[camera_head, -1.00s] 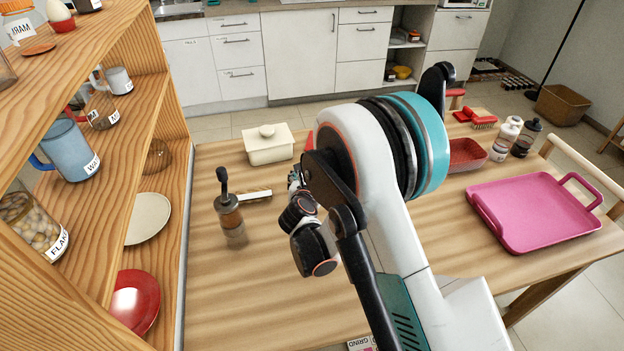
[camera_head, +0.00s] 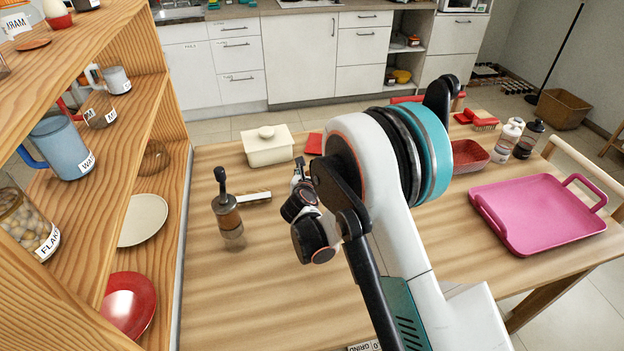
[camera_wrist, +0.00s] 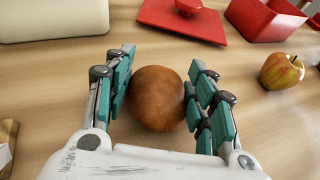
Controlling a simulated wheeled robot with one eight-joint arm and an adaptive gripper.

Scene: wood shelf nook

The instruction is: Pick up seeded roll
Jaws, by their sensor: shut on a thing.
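The seeded roll (camera_wrist: 157,98) is a round, glossy brown bun in the middle of the wrist view. My gripper (camera_wrist: 160,92) has its teal-padded fingers on both sides of it and is shut on it. The roll looks to be at or close above the wooden table; I cannot tell whether it touches. In the head view my gripper (camera_head: 299,177) is small and partly covered by my wrist, and the roll is hidden there.
An apple (camera_wrist: 282,71) lies to the right. A pepper mill (camera_head: 227,212) stands left. A pink tray (camera_head: 535,213) lies right. A wooden shelf (camera_head: 166,170) borders the left.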

